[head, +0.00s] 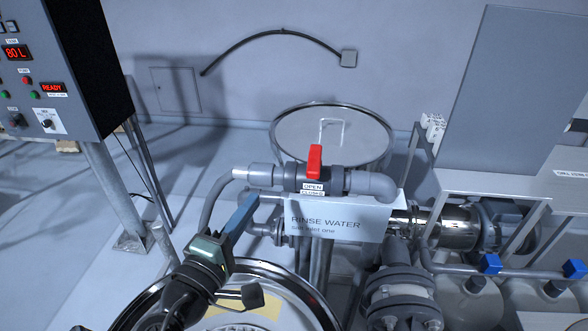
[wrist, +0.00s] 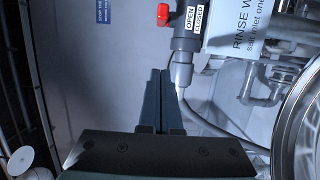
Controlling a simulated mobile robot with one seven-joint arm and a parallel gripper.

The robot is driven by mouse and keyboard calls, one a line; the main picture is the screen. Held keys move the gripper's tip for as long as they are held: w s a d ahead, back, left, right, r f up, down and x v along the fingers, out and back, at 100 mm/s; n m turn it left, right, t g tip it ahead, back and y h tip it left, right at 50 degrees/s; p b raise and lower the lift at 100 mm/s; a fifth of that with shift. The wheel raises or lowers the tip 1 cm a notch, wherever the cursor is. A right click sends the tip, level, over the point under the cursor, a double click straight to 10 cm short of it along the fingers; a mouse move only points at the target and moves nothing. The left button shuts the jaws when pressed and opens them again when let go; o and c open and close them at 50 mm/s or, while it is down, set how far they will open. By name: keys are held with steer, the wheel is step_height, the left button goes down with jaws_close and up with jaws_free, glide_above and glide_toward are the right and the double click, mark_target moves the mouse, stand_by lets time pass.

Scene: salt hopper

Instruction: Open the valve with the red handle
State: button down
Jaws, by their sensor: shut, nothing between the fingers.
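The valve's red handle (head: 315,163) sits on top of a grey valve body (head: 318,178) in the pipe above the rinse water sign, in the head view. The handle stands up from the pipe, above a small OPEN/CLOSED label (head: 313,188). In the wrist view the red handle (wrist: 163,14) is at the top edge, beside the pipe. My gripper (head: 251,199) is shut and empty, left of the handle and apart from it. In the wrist view my gripper's closed fingers (wrist: 160,74) point up toward the pipe, short of the handle.
A RINSE WATER sign (head: 340,222) hangs below the pipe. A round lidded vessel (head: 335,135) stands behind. Blue-handled valves (head: 490,263) and a metal cylinder (head: 445,228) are at right. A control cabinet (head: 50,70) stands at left. A large round rim (head: 285,275) lies below my arm.

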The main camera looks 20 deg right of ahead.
mark_target(315, 161)
steer(key=shift+w+d+r, duration=0.1)
steer(key=w+d+p, duration=0.1)
steer(key=w+d, duration=0.1)
steer(key=d, duration=0.1)
steer(key=w+d+p, duration=0.2)
steer(key=d, duration=0.1)
steer(key=w+d+p, duration=0.1)
steer(key=w+d, duration=0.1)
steer(key=d, duration=0.1)
steer(key=shift+w, duration=0.3)
steer(key=shift+s+d+p, duration=0.15)
steer(key=shift+d+p, duration=0.15)
steer(key=shift+t+y, duration=0.3)
steer(key=shift+y, duration=0.1)
